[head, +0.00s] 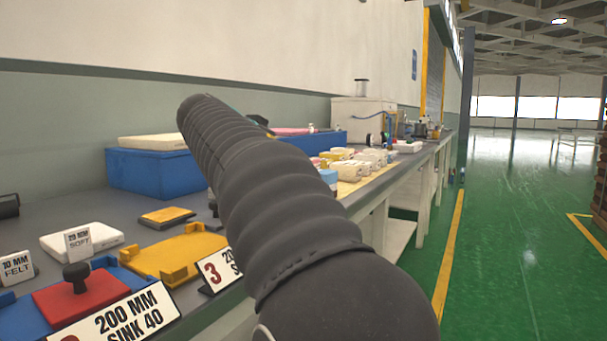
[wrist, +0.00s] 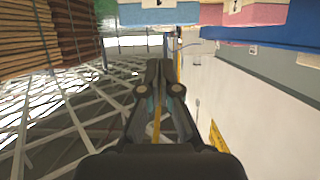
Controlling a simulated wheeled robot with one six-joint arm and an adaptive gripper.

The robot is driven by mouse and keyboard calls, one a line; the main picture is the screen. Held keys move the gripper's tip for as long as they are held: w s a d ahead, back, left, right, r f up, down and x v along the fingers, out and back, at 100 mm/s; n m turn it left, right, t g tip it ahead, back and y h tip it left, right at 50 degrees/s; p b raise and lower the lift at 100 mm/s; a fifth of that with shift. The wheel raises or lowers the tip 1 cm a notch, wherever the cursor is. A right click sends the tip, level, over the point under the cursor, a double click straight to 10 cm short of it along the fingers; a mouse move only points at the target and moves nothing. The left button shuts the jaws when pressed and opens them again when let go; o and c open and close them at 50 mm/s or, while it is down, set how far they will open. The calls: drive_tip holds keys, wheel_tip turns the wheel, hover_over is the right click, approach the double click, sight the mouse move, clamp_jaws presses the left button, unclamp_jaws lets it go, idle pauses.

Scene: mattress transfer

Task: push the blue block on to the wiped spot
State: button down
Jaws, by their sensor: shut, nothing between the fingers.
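A small light blue block (head: 328,177) with a pale top shows at the bench's front edge in the head view, partly hidden by my arm. A light blue block with a white face (wrist: 156,14) is cut off at the top of the wrist view; I cannot tell if it is the same one. My gripper (wrist: 160,66) is shut and empty in the wrist view, with the block beyond its fingertips and apart from them in the picture. My gripper is hidden behind my arm in the head view. I cannot make out a wiped spot in either view.
Several pale blocks (head: 376,157) lie on a yellowish mat along the bench (head: 400,173). A large blue block (head: 152,172) bears a white slab. A yellow tray (head: 178,258) and a red plate (head: 82,297) with a knob stand near. Green floor (head: 500,230) is clear at right.

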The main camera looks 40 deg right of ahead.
drive_tip(key=shift+w+f+b, duration=0.15)
drive_tip(key=shift+f+b, duration=0.45)
drive_tip(key=shift+f, duration=0.15)
drive_tip(key=shift+w+f+b, duration=0.15)
drive_tip(key=shift+f+b, duration=0.45)
drive_tip(key=shift+f, duration=0.1)
drive_tip(key=w+d, duration=0.1)
drive_tip(key=d, duration=0.2)
drive_tip(key=w+d+p, duration=0.1)
drive_tip(key=d, duration=0.3)
drive_tip(key=w+d, duration=0.2)
drive_tip(key=d, duration=0.1)
drive_tip(key=shift+d+p, duration=0.35)
drive_tip(key=shift+d, duration=0.05)
drive_tip(key=shift+w+d+f+b, duration=0.15)
drive_tip(key=shift+d+f+b, duration=0.1)
drive_tip(key=shift+f+b, duration=0.35)
drive_tip(key=shift+f, duration=0.25)
